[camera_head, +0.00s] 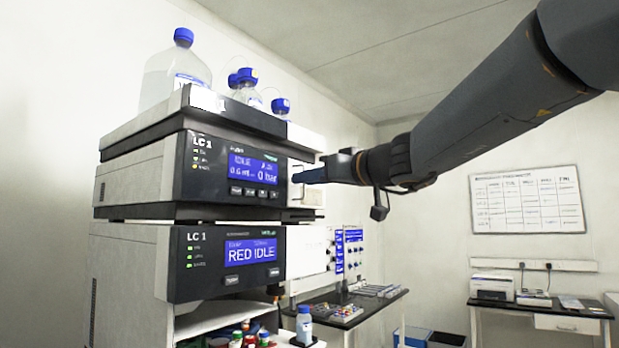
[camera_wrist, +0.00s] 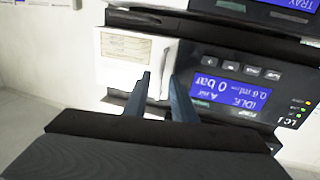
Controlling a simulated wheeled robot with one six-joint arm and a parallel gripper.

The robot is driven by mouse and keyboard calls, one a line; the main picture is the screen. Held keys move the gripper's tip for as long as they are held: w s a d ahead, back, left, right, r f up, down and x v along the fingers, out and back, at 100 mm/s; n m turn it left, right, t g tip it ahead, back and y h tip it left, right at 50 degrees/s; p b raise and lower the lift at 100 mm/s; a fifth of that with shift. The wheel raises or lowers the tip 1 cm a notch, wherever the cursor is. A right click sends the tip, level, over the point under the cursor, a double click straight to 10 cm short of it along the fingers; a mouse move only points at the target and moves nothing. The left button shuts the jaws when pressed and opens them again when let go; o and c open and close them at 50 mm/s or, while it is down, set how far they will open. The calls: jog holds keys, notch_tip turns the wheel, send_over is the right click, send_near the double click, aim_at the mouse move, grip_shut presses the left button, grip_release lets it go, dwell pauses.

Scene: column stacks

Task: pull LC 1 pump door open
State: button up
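The LC 1 pump (camera_head: 215,168) is the upper dark-fronted unit in the stack, with a blue screen reading idle and 0 bar. Its white pump door (camera_head: 310,198) is at the right end of the front and looks closed. In the wrist view the door (camera_wrist: 115,72) shows a label and a pale upright handle (camera_wrist: 158,72) near its edge. My gripper (camera_head: 297,177) reaches in from the right to this handle. In the wrist view my gripper (camera_wrist: 160,78) has its two fingers apart, one on each side of the handle. I cannot tell whether they touch it.
Bottles with blue caps (camera_head: 175,72) stand on top of the stack. A lower LC 1 unit (camera_head: 225,260) reading RED IDLE sits below the pump. A black-topped bench (camera_head: 345,318) and a printer table (camera_head: 540,312) stand further back.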

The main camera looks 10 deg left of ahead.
grip_shut()
dwell(1.3)
